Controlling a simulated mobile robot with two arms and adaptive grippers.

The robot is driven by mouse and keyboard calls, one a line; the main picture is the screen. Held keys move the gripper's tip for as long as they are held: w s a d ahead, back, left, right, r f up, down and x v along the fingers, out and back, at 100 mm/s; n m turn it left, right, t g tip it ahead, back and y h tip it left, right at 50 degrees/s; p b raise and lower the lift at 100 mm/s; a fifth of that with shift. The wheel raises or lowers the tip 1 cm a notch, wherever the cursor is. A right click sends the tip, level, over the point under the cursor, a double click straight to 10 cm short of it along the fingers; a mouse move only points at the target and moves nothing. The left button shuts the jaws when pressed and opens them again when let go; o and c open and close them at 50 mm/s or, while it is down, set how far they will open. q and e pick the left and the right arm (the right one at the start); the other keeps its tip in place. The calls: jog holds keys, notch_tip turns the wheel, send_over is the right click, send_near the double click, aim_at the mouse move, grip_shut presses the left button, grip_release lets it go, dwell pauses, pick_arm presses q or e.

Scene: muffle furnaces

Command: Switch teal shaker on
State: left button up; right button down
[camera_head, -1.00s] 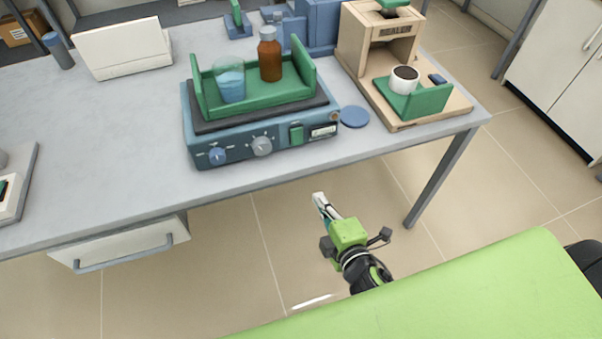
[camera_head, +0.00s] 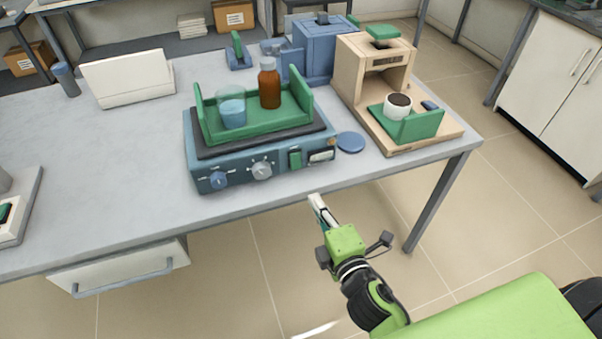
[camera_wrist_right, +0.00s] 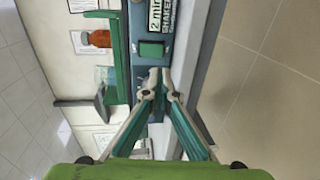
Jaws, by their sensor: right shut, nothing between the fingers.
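The teal shaker (camera_head: 235,171) stands near the front edge of the table. Its front has a blue knob (camera_head: 218,180), a grey knob (camera_head: 262,170), a green switch (camera_head: 295,158) and a label (camera_head: 322,155). A green tray (camera_head: 212,127) on top holds a glass of blue liquid (camera_head: 232,113) and a brown bottle (camera_head: 269,87). My right gripper (camera_head: 315,200) is shut and empty, in front of and below the switch, apart from it in the head view. In the wrist view the switch (camera_wrist_right: 152,50) lies just beyond the fingertips (camera_wrist_right: 160,80). My left gripper is out of view.
A wooden sealer (camera_head: 362,75) with a white cup (camera_head: 397,108) on its green holder stands to the right. A blue disc (camera_head: 350,142) lies beside the shaker. The table's front edge (camera_head: 250,207) and a table leg (camera_head: 437,200) are near my right arm.

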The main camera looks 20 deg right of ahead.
aim_at(297, 168)
jog(key=w, duration=0.3)
jog(key=w+f, duration=0.1)
jog(key=w, duration=0.3)
jog(key=w+b, duration=0.1)
jog(key=w, duration=0.3)
jog(key=shift+a+f, duration=0.2)
jog(key=shift+f, duration=0.1)
